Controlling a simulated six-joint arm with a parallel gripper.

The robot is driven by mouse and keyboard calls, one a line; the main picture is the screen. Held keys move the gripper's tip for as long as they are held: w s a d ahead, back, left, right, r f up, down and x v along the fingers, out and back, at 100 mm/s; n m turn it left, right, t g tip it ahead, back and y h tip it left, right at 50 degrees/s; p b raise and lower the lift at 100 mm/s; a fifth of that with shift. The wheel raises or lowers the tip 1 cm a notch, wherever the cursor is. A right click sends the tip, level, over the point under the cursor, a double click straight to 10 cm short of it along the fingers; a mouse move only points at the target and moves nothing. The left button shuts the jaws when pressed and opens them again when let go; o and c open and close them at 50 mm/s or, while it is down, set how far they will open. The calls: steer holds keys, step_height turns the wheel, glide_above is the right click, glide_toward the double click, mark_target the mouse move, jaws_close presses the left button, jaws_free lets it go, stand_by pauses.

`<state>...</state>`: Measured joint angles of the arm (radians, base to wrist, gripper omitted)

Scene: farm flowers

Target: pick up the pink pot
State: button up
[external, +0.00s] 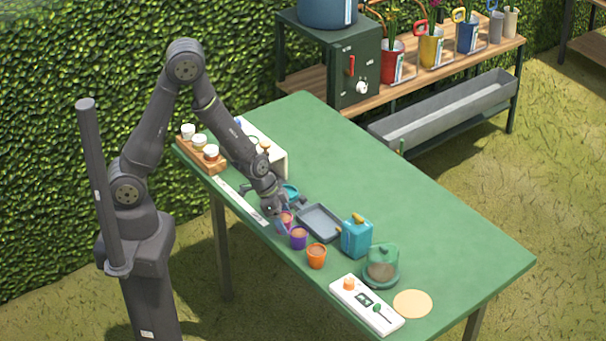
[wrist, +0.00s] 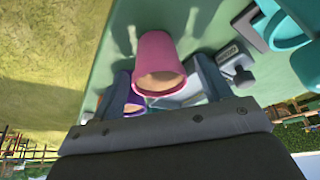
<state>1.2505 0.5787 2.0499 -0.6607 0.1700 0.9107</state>
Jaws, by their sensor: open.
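The pink pot (wrist: 158,50) shows in the wrist view, between the two fingers of my gripper (wrist: 160,78), with brown soil-coloured fill at its open end. A finger stands on each side of it. In the external view the pink pot (external: 287,217) is small and partly hidden by my gripper (external: 285,212), which is low at the table's near edge. My gripper is open; I cannot tell whether a finger touches the pot.
A purple pot (external: 298,238) stands close beside the pink one, then an orange pot (external: 316,257). A grey tray (external: 319,223), a teal dish (external: 290,192) and a blue watering can (external: 356,236) are near. The green table (external: 420,215) is clear toward the far right.

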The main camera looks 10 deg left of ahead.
steer(key=c, duration=1)
steer(key=shift+r, duration=0.1)
steer(key=shift+c, duration=0.2)
